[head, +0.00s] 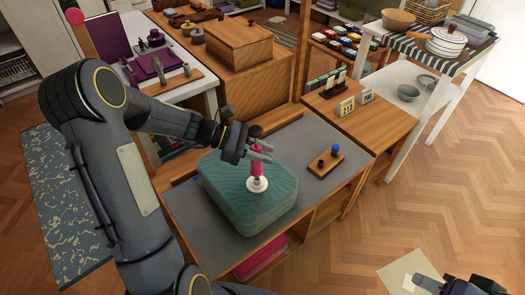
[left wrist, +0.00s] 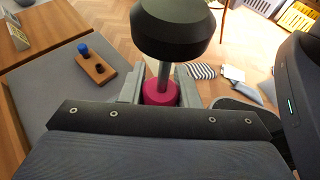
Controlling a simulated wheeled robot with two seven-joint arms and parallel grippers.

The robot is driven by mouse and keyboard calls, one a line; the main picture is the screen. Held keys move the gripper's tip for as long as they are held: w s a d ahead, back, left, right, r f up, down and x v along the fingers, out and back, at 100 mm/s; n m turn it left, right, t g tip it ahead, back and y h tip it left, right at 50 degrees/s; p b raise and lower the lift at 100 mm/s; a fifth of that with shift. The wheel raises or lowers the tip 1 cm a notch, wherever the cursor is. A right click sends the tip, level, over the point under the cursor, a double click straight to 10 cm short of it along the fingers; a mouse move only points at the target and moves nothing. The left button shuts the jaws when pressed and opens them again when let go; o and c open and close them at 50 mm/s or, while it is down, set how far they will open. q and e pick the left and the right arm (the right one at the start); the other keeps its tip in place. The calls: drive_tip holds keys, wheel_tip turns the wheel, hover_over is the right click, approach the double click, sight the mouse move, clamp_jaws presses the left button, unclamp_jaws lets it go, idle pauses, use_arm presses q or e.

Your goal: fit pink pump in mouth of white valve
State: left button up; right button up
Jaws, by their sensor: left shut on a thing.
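The pink pump (head: 257,168) stands about upright, held between the fingers of my left gripper (head: 261,150). In the left wrist view the pink body (left wrist: 160,92) sits between the jaws, with a grey rod and a large black handle (left wrist: 172,30) above it. The white valve (head: 257,185) is a round disc on top of the teal bag (head: 230,200). The pump's lower end is right over the valve's middle in the head view; I cannot tell whether it is in the mouth or just above it. My right gripper (head: 448,286) shows partly at the bottom right edge.
The bag lies on a grey-topped bench (head: 205,240). A small wooden block (head: 326,165) with a blue knob and a dark knob stands to its right. A side table (head: 385,120) with number cards is behind. The floor at right is mostly clear.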

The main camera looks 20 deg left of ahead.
sight(262, 171)
use_arm(q)
drive_tip(key=shift+f+b, duration=1)
drive_tip(key=shift+f, duration=0.7)
drive_tip(key=o, duration=1.1)
drive_tip(key=v, duration=0.7)
drive_tip(key=shift+a+r+p, duration=0.15)
drive_tip(key=shift+a+p, duration=0.2)
drive_tip(key=shift+p, duration=0.05)
drive_tip(key=shift+s, duration=0.2)
